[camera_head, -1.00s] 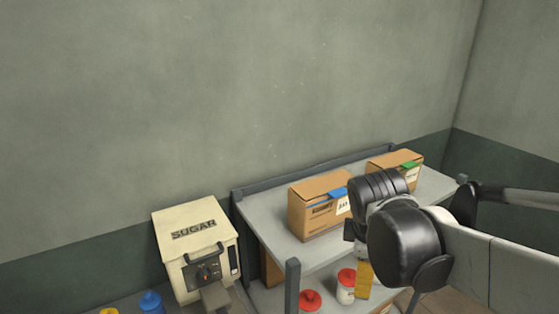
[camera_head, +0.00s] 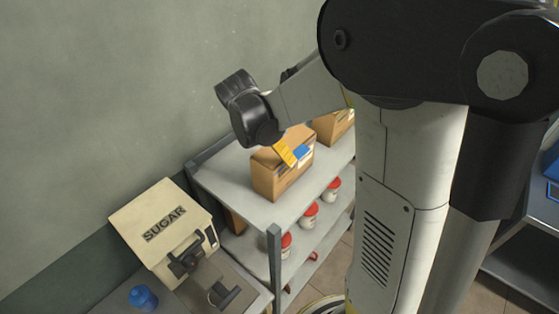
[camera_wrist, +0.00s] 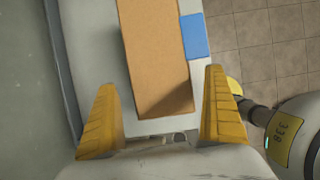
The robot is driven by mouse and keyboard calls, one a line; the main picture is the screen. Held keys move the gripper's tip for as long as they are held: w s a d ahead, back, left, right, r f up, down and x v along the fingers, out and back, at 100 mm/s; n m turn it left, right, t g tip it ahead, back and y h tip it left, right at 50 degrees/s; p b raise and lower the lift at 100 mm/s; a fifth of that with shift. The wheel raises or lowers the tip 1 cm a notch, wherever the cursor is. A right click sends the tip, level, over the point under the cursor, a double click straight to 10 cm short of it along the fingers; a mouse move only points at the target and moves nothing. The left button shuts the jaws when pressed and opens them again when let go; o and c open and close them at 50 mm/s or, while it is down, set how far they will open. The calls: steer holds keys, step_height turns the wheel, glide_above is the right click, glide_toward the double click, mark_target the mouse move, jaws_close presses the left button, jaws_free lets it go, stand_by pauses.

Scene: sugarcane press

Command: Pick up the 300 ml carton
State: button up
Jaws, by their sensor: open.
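A brown cardboard carton with a blue label (camera_head: 280,177) stands on the top of the grey shelf unit. A second brown carton (camera_head: 333,127) stands behind it, partly hidden by my arm. I cannot read a volume on either one. My gripper (camera_head: 287,152) is above the blue-labelled carton, pointing down. In the wrist view my two yellow fingers (camera_wrist: 160,82) are spread wide apart and empty. The same carton (camera_wrist: 155,45) shows between and beyond them, its blue label (camera_wrist: 195,37) at the right. I cannot tell whether the fingers touch it.
The grey shelf unit (camera_head: 228,178) has a raised back edge and a front corner post (camera_head: 274,262). Red-lidded jars (camera_head: 310,214) stand on its lower shelf. A cream SUGAR box (camera_head: 165,230) and a blue bottle (camera_head: 143,297) are at the left. Bare shelf top lies left of the carton.

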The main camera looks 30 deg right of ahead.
steer(key=x, duration=0.5)
steer(key=shift+s+a+f, duration=0.1)
steer(key=shift+a, duration=0.1)
steer(key=shift+s, duration=0.1)
steer(key=c, duration=1.2)
steer(key=shift+c, duration=0.3)
